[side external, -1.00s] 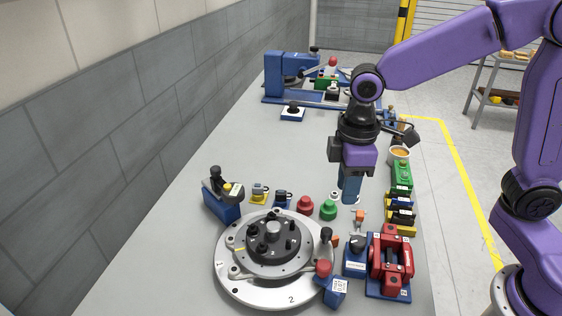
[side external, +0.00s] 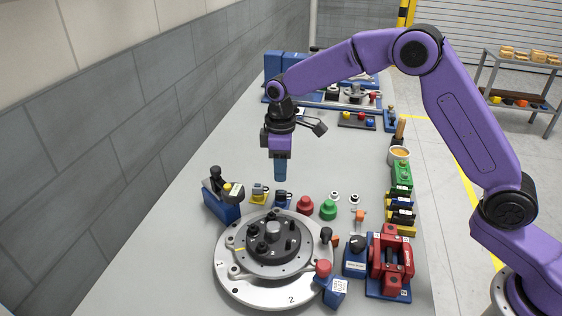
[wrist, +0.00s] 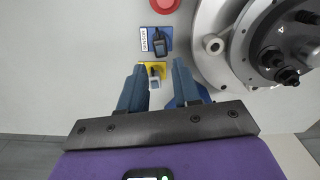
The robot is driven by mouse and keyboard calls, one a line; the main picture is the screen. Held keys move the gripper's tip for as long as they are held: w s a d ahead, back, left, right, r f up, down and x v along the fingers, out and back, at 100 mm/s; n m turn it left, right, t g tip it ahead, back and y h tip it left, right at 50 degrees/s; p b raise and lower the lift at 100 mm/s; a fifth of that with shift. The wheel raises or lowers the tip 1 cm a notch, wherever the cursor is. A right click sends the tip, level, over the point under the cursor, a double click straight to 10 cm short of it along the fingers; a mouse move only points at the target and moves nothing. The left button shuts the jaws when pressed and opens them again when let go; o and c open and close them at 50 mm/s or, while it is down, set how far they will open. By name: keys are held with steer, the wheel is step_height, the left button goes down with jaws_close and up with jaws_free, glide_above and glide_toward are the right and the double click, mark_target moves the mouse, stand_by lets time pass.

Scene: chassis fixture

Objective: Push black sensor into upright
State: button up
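The black sensor (side external: 282,196) lies on a small blue holder behind the round metal fixture in the side external view. In the wrist view the black sensor (wrist: 160,42) sits on its blue holder (wrist: 166,30) beside a white label. My gripper (side external: 280,177) hangs pointing down, above and close to the black sensor. In the wrist view my gripper (wrist: 159,67) is open, its two blue fingers apart with nothing held. A grey sensor (wrist: 154,77) on a yellow holder shows between the fingers. I cannot tell which part is the upright.
The round metal fixture (side external: 228,276) with a dark hub stands in front. A red knob (side external: 305,205) and a green knob (side external: 328,209) stand right of the sensors. A blue block (side external: 222,206) with a black-handled clamp stands left. Red and blue fixtures line the right edge.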

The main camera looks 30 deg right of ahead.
mark_target(281, 191)
steer(key=shift+f, duration=3.3)
jaws_close()
steer(key=shift+r, duration=0.2)
steer(key=shift+r, duration=0.85)
steer(key=shift+r, duration=0.1)
steer(key=shift+r, duration=1.4)
